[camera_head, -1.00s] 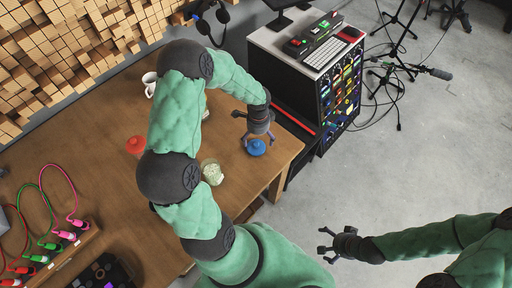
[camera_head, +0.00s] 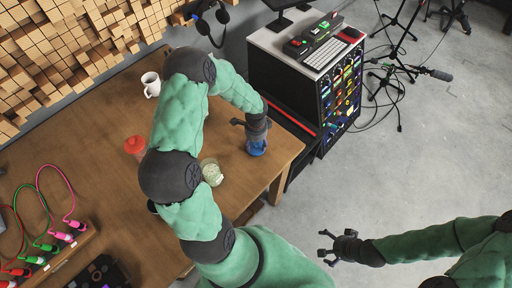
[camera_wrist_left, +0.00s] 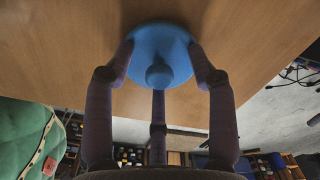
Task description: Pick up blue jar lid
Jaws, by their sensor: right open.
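The blue jar lid (camera_head: 257,149) lies near the right end of the wooden table, partly hidden by my left gripper (camera_head: 252,136). In the left wrist view, the round blue lid (camera_wrist_left: 160,52) shows with its knob facing the camera. The fingers of my left gripper (camera_wrist_left: 160,60) stand around it, two tips beside its rim and a third finger below the knob. I cannot tell whether they press on it. My right gripper (camera_head: 326,250) is open and empty over the grey floor at the lower right.
A glass jar (camera_head: 211,173) stands left of the lid. A red-lidded jar (camera_head: 135,146) and a white mug (camera_head: 151,84) are further left on the table (camera_head: 105,130). A black equipment rack (camera_head: 283,85) stands just beyond the table's right end.

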